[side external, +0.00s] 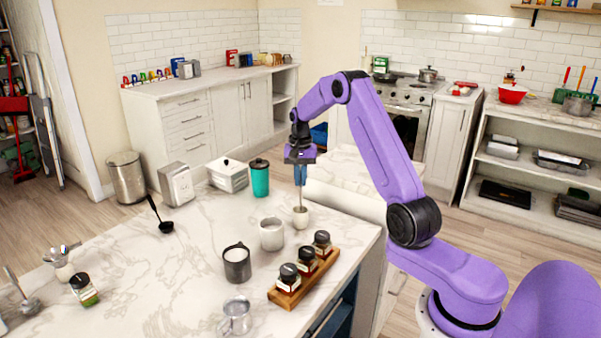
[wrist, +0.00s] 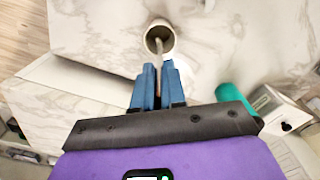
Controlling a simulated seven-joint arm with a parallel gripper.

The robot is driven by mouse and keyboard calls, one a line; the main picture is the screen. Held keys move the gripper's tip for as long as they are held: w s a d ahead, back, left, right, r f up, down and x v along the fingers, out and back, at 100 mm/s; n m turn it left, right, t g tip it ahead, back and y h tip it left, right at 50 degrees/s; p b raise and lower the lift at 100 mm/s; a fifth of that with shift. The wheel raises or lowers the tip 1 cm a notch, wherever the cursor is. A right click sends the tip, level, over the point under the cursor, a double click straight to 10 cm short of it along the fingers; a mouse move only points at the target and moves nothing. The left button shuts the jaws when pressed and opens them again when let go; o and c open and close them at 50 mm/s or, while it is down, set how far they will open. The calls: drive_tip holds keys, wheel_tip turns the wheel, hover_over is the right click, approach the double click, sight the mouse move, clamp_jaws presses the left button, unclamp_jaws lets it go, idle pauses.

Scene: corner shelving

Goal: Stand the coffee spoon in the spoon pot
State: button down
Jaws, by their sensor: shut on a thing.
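My gripper (side external: 300,178) points down above the far right part of the marble counter, with its blue fingers shut on the coffee spoon (side external: 300,197). The spoon is thin and held roughly upright.
A wooden rack (side external: 287,298) holds three jars. A teal canister (side external: 260,180) stands behind. Another pot of utensils (side external: 65,272) is far left. The counter's middle is clear.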

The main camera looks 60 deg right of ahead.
drive_tip(key=shift+f, duration=1.65)
drive_tip(key=c, duration=1.1)
unclamp_jaws()
wheel_tip(320, 180, up, 17)
drive_tip(key=shift+r, duration=0.2)
drive_tip(key=shift+a, duration=0.1)
